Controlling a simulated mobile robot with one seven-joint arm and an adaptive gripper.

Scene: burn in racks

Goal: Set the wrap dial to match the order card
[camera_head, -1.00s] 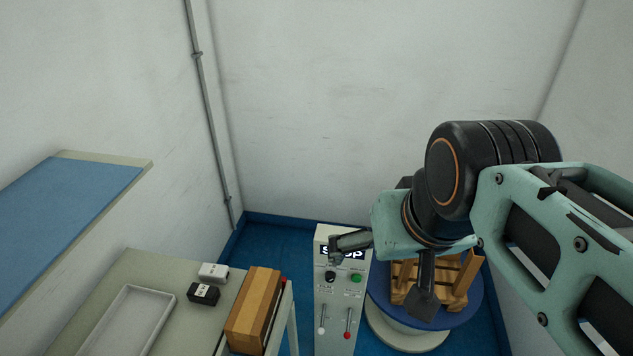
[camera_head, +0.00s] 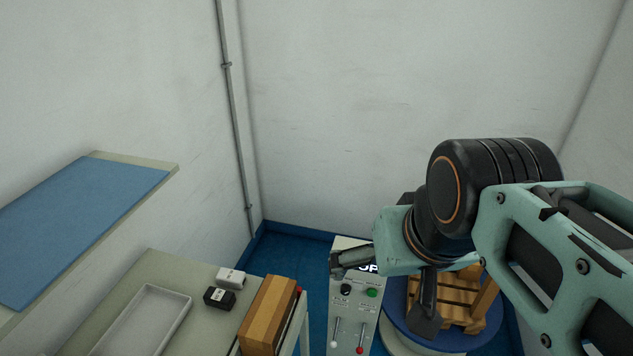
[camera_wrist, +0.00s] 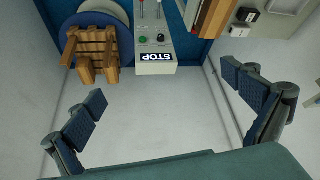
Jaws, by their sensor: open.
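The control panel (camera_head: 353,307) is a pale upright box with a black dial (camera_head: 346,289), a green button (camera_head: 372,293), and two levers, one white-tipped and one red-tipped. The dial also shows in the wrist view (camera_wrist: 160,38), where its setting is too small to read. My gripper (camera_head: 352,262) is in front of the panel's top and partly hides its STOP sign. In the wrist view my gripper (camera_wrist: 165,112) has its fingers wide apart with nothing between them; the panel is beyond them. I cannot make out an order card.
A blue turntable (camera_head: 400,325) with a wooden pallet (camera_head: 445,302) stands right of the panel. At left, a table holds a tray (camera_head: 143,318), a white block (camera_head: 230,276), a black block (camera_head: 219,298) and a wooden box (camera_head: 268,315). A blue-topped shelf (camera_head: 80,220) juts out above.

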